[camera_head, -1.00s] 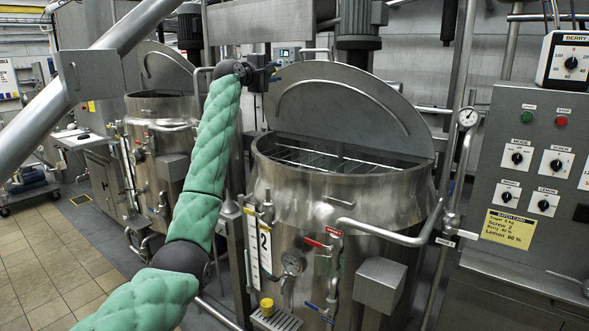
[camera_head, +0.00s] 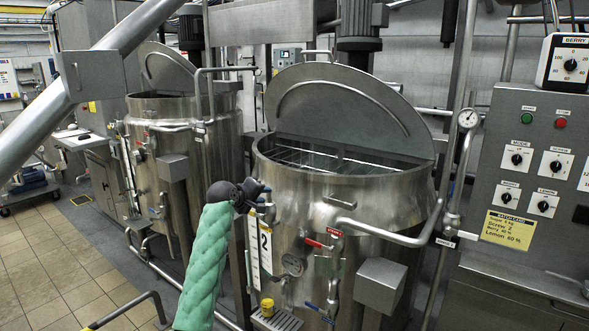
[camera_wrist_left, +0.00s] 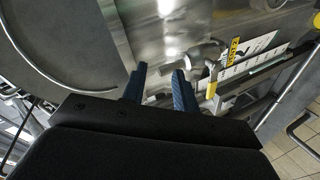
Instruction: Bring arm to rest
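My left arm (camera_head: 208,262), in a green quilted sleeve, rises from the bottom of the head view. My left gripper (camera_head: 257,190) is at its upper end, in front of the left side of the steel mixer marked 2 (camera_head: 385,200). In the left wrist view my gripper's two blue fingers (camera_wrist_left: 160,74) stand apart with nothing seen between them. Beyond them are a curved steel surface and a yellow-edged label strip (camera_wrist_left: 250,50). I cannot tell from the head view how far the gripper is from the mixer wall. My right gripper is not in view.
The mixer's round lid (camera_head: 350,100) stands raised. Its curved side pipe (camera_head: 395,235), red-handled valve (camera_head: 318,244) and grey box (camera_head: 380,285) stick out in front. A second mixer (camera_head: 180,125) stands behind left. A control panel (camera_head: 535,170) is at right. Tiled floor (camera_head: 40,250) is clear at lower left.

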